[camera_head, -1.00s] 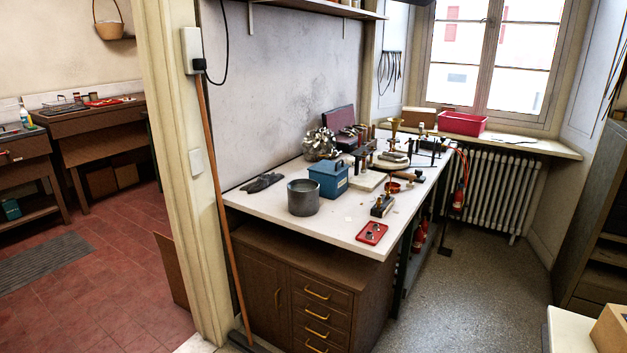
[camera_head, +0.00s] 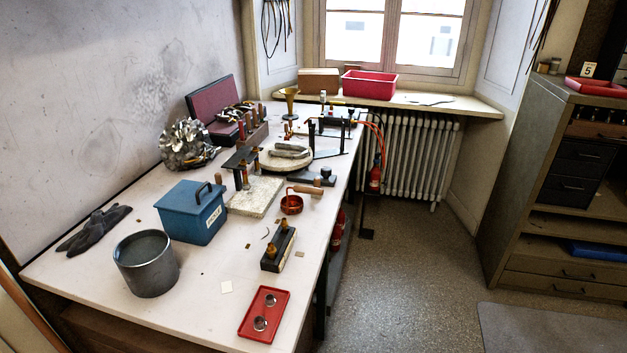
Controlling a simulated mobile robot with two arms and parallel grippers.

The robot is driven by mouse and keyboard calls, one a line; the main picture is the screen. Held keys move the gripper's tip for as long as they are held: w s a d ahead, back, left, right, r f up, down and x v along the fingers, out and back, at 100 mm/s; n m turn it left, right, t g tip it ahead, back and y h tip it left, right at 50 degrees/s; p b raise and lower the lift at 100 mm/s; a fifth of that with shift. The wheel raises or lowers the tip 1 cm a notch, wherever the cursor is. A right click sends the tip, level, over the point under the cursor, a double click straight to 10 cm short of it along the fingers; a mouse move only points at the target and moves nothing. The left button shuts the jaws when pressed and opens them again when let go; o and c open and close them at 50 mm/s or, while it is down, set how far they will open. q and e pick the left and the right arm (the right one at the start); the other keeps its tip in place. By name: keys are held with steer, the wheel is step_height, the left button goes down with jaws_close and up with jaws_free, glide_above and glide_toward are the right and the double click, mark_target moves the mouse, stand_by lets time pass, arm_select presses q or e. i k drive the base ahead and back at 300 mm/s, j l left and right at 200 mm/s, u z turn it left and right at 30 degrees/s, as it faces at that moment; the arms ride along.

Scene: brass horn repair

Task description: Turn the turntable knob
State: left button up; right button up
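What looks like the turntable (camera_head: 299,163) is a round pale disc on the white workbench (camera_head: 100,278), past the middle of the bench. Grey blocks (camera_head: 290,150) rest on top of it. A small dark knob (camera_head: 326,172) stands up from a dark flat base at the disc's near right side, close to the bench's right edge. It is too small to tell whether this knob belongs to the turntable. Neither of my grippers is in view.
A dark stand (camera_head: 241,158) is left of the disc. Grey floor (camera_head: 400,270) is clear between bench and right-hand cabinet (camera_head: 520,200).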

mark_target(327, 171)
steer(key=i+l+u, duration=0.35)
steer(key=l+u, duration=0.1)
steer(key=u, duration=0.3)
steer(key=i+l+u, duration=0.1)
steer(key=u, duration=0.25)
steer(key=l+u, duration=0.1)
steer(key=u, duration=0.3)
steer(key=l+u, duration=0.15)
steer(key=u, duration=0.25)
steer(key=i+l+u, duration=0.2)
steer(key=l, duration=0.35)
steer(key=l+u, duration=0.25)
steer(key=l, duration=0.25)
steer(key=l+z, duration=0.45)
steer(key=i+l+z, duration=0.1)
steer(key=l+z, duration=0.4)
steer(key=l, duration=0.15)
